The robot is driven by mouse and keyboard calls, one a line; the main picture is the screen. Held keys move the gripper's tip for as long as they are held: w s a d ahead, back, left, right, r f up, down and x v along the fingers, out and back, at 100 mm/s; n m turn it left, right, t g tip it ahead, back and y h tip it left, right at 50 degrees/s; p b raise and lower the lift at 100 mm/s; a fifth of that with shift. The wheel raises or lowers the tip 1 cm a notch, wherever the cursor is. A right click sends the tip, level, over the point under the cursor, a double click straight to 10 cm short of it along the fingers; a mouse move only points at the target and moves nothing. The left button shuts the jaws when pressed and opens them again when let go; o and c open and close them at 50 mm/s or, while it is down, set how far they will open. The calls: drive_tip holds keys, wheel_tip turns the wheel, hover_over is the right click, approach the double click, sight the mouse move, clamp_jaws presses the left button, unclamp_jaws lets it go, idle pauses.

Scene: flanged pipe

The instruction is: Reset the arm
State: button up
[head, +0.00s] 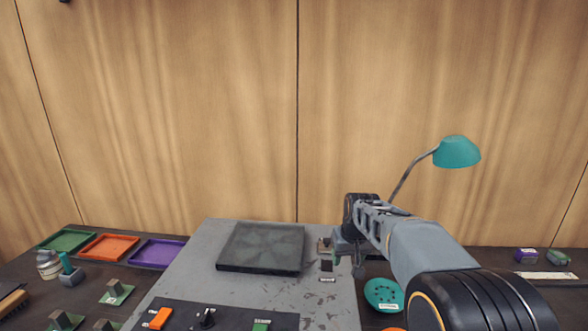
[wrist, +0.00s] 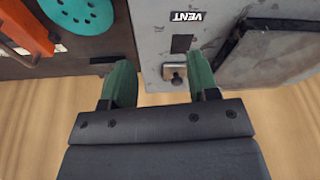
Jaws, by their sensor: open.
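My gripper (wrist: 160,85) shows in the wrist view with its two green fingers apart and nothing between them. Past the fingertips is a small metal fitting (wrist: 174,73) on the grey panel, below a dark slot (wrist: 181,44) and a label reading VENT (wrist: 187,16). I cannot tell how far the fingers are from the fitting. In the head view, my arm reaches in from the lower right, and its end is beside the grey panel's (head: 200,262) right edge. The fingers are mostly hidden there.
A dark square plate (head: 262,247) lies on the panel. Green (head: 66,240), orange (head: 108,246) and purple (head: 157,253) trays sit at the left. A teal lamp (head: 456,152) stands behind my arm, and a teal disc (head: 384,294) lies beside the panel. A wooden wall closes the back.

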drive_tip(key=s+d+f+m+t, duration=0.1)
drive_tip(key=s, duration=2.2)
drive_tip(key=shift+s+d+h, duration=0.25)
drive_tip(key=shift+s+h, duration=0.05)
